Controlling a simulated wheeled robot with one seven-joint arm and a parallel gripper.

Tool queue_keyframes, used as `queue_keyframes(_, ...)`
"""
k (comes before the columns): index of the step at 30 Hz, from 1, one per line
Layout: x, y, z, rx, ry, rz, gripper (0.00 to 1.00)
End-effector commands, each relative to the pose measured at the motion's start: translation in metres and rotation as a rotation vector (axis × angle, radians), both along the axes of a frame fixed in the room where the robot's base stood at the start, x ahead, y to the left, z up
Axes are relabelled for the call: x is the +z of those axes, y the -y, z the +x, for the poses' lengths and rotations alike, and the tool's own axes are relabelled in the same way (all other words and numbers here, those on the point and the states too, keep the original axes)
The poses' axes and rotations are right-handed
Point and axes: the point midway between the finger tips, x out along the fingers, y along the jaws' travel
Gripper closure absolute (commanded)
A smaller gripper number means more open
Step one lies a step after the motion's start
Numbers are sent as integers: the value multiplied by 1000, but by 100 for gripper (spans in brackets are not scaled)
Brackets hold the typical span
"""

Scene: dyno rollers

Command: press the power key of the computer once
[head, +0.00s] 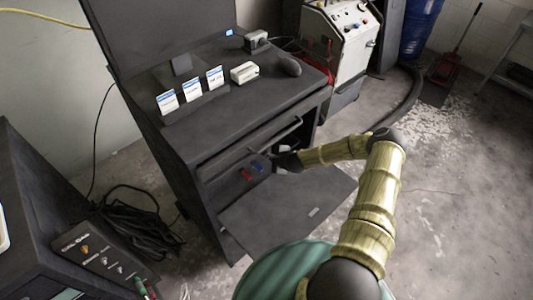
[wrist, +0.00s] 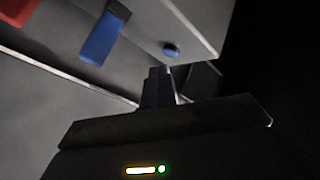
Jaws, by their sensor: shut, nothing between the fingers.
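The computer appears to be the grey box (wrist: 145,25) close up in the wrist view, inside the cabinet's open lower compartment. A small round blue key (wrist: 171,51) sits near the edge of its face, probably the power key. My gripper (wrist: 160,70) is shut and empty, its tips just below the blue key in the picture; I cannot tell whether they touch it. In the head view my gripper (head: 269,157) reaches into the compartment from the right. The key cannot be made out there.
A blue tab (wrist: 104,38) and a red one (wrist: 17,9) are left of the key. The dark cabinet (head: 195,140) has a lowered door flap (head: 285,210) below my forearm. A white machine (head: 340,45) stands behind right. Open floor (head: 450,200) lies right.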

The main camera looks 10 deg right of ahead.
Motion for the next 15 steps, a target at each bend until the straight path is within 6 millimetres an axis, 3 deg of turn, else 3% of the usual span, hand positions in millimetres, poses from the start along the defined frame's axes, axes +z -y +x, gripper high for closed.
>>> queue_keyframes(8, 0, 1, -1, 0, -1, 0, 100)
queue_keyframes(15, 0, 9, -16, 0, -2, 1, 100)
